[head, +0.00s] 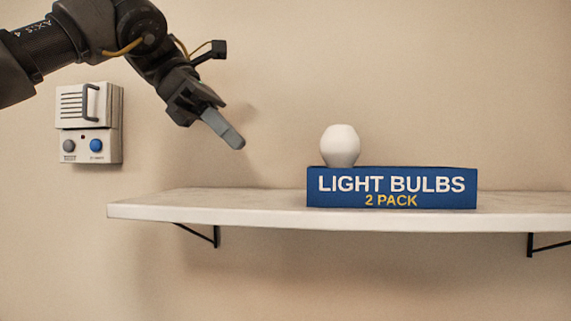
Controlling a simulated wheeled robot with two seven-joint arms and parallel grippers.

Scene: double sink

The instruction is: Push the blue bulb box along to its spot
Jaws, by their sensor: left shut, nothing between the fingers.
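The blue bulb box (392,187), marked "LIGHT BULBS 2 PACK", lies flat on a white shelf (200,208), right of the middle of the head view. My left gripper (237,141) is up and to the left of the box, above the shelf and apart from both. Its fingers are shut together with nothing between them and point down to the right. A white rounded object (340,146) shows above the box's left part; I cannot tell whether it rests on the box or stands behind it. No marked spot for the box shows. My right gripper is out of view.
A white wall unit (90,122) with a handle, a grey knob and a blue knob hangs at the left. The shelf is clear left and right of the box. Black brackets (215,236) hold the shelf from below. A beige wall stands behind.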

